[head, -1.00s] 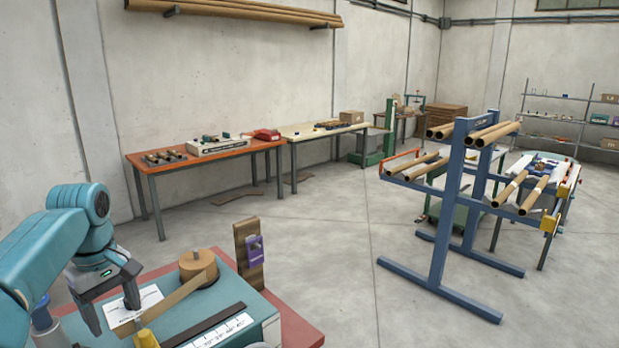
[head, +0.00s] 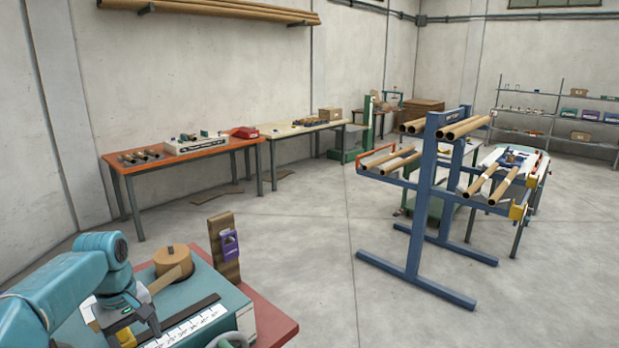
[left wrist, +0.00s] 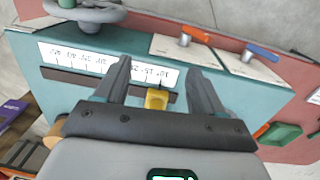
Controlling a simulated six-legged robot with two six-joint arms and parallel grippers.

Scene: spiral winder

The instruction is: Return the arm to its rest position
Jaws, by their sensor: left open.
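My left arm comes in from the left in the head view. Its left gripper (head: 127,322) is low over the teal winder plate (head: 206,286); the left wrist view shows the open jaws (left wrist: 160,88) with nothing gripped. A yellow block (left wrist: 156,99) shows between the fingers and also in the head view (head: 126,337). I cannot tell how high the fingertips are above the plate. A white printed scale (left wrist: 70,57) lies along the plate. A tan roll (head: 172,262) with a strip stands behind the gripper. My right arm is not in view.
A wooden post (head: 222,240) with a purple device (head: 230,244) stands behind the plate. A grey handwheel (left wrist: 86,12) is at the plate's edge. A blue tube rack (head: 421,200) stands on open floor.

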